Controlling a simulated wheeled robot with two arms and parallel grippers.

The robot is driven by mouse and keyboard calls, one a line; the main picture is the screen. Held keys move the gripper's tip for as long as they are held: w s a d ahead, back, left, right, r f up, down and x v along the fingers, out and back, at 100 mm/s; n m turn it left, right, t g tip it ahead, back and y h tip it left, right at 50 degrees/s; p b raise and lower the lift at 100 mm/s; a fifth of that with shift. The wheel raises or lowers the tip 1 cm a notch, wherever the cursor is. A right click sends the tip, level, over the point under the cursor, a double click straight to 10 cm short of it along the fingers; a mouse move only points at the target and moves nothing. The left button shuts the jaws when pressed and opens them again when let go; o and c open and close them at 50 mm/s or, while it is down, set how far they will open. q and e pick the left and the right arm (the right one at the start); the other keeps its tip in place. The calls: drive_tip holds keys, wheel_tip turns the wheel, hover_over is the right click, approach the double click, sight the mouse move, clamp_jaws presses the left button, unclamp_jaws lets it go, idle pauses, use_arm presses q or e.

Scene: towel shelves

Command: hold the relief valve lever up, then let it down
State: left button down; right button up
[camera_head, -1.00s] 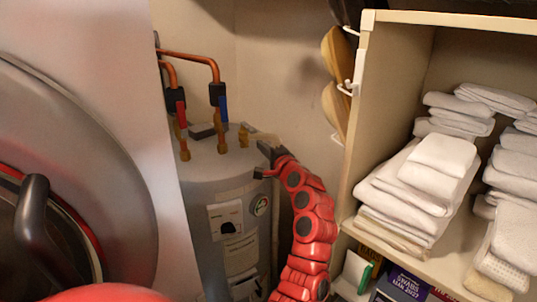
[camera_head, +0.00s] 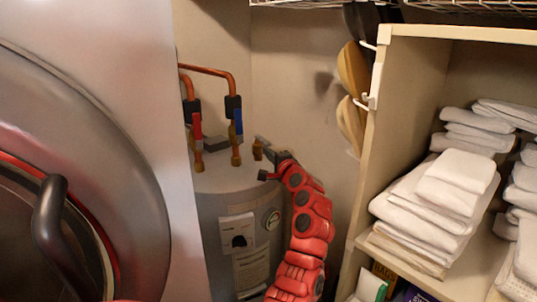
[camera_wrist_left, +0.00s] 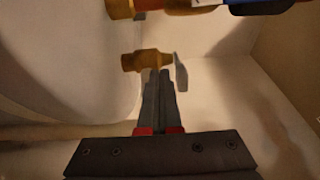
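The water heater tank (camera_head: 210,180) is a grey cylinder in the corner, with brass fittings on top. The relief valve (camera_head: 257,150) is a small brass piece at the top right of the tank. In the left wrist view the brass valve (camera_wrist_left: 146,62) lies sideways, with its flat grey lever (camera_wrist_left: 180,72) at its right end. My left gripper (camera_head: 264,143) is at the valve. In the wrist view the left fingers (camera_wrist_left: 158,74) are together, tips just below the valve and left of the lever. I cannot tell whether they touch it. My right gripper is not in view.
Copper pipes (camera_head: 212,71) rise from the tank top beside the valve. A round grey door (camera_head: 130,190) fills the left side. A shelf unit (camera_head: 400,75) with folded white towels (camera_head: 450,185) stands at right. Wooden-looking items (camera_head: 352,75) hang on its side.

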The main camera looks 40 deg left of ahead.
sight(267, 142)
use_arm(q)
drive_tip(key=shift+w+a+r+p, duration=0.15)
drive_tip(key=shift+r+p, duration=0.2)
drive_tip(key=shift+r, duration=0.55)
drive_tip(key=shift+w+a+r+p, duration=0.1)
drive_tip(key=shift+a+r+p, duration=0.15)
drive_tip(key=shift+r, duration=0.25)
drive_tip(key=shift+a+r+p, duration=0.1)
drive_tip(key=shift+r+p, duration=0.1)
drive_tip(key=shift+r, duration=0.35)
drive_tip(key=shift+w+a+r+p, duration=0.1)
drive_tip(key=shift+a+r+p, duration=0.15)
drive_tip(key=shift+r, duration=0.25)
drive_tip(key=shift+d+f, duration=0.1)
drive_tip(key=shift+s+d+f+b, duration=0.2)
drive_tip(key=shift+d+f+b, duration=0.2)
drive_tip(key=shift+f, duration=0.35)
drive_tip(key=shift+s+d+f+b, duration=0.15)
drive_tip(key=shift+d+f+b, duration=0.25)
drive_tip(key=shift+f, duration=0.35)
drive_tip(key=shift+s+d+f, duration=0.1)
drive_tip(key=shift+d+f, duration=0.1)
drive_tip(key=shift+f, duration=0.5)
drive_tip(key=shift+s+d+r, duration=0.1)
drive_tip(key=shift+d, duration=0.25)
drive_tip(key=p+v, duration=0.2)
drive_tip(key=v, duration=0.7)
